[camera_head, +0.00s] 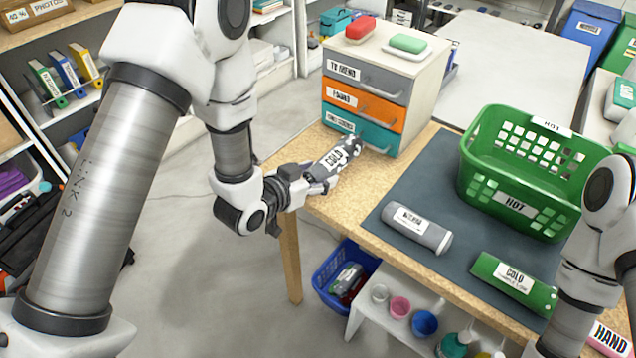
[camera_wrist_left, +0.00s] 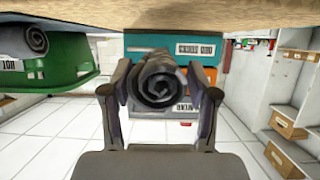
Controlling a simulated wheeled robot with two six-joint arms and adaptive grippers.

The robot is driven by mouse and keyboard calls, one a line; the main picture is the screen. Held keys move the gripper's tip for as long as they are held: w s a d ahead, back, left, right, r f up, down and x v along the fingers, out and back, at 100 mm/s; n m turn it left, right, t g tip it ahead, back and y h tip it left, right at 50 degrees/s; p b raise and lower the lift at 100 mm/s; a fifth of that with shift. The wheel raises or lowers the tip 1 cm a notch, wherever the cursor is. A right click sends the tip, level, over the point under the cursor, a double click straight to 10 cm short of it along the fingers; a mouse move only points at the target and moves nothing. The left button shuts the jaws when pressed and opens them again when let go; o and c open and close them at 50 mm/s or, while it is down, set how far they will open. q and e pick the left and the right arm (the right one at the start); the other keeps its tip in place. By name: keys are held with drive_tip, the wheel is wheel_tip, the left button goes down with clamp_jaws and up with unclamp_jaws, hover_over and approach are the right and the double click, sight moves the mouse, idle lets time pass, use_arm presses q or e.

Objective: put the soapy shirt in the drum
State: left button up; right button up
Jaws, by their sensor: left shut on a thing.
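My left gripper (camera_head: 318,178) is shut on a dark grey rolled cloth (camera_head: 340,154) with white patches and a COLD label. The patches may be suds; no label in view says soapy. The roll is tilted, near the table's left edge, in front of the drawer unit. The left wrist view shows its spiral end (camera_wrist_left: 158,82) between both fingers. A plain grey roll (camera_head: 416,228) and a green roll marked COLD (camera_head: 514,284) lie on the dark mat. I see no drum. My right arm is at the lower right, its gripper out of view.
A green basket marked HOT (camera_head: 516,203) stands on the mat (camera_head: 385,248). A drawer unit (camera_head: 366,92) with red and green items on top stands at the table's back left. A blue basket with rolls (camera_head: 325,282) is below the table. Open floor lies left.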

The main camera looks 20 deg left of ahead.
use_arm(q)
drive_tip(key=shift+w+a+f, duration=0.1)
drive_tip(key=shift+w+a, duration=0.15)
drive_tip(key=shift+w, duration=0.3)
drive_tip(key=shift+w+a+f, duration=0.1)
drive_tip(key=shift+w+a, duration=0.1)
drive_tip(key=shift+w, duration=0.35)
wheel_tip(320, 180, down, 3)
drive_tip(key=shift+d+f, duration=0.1)
drive_tip(key=shift+d, duration=0.05)
drive_tip(key=shift+w+f, duration=0.1)
drive_tip(key=shift+f, duration=0.2)
drive_tip(key=o, duration=1.3)
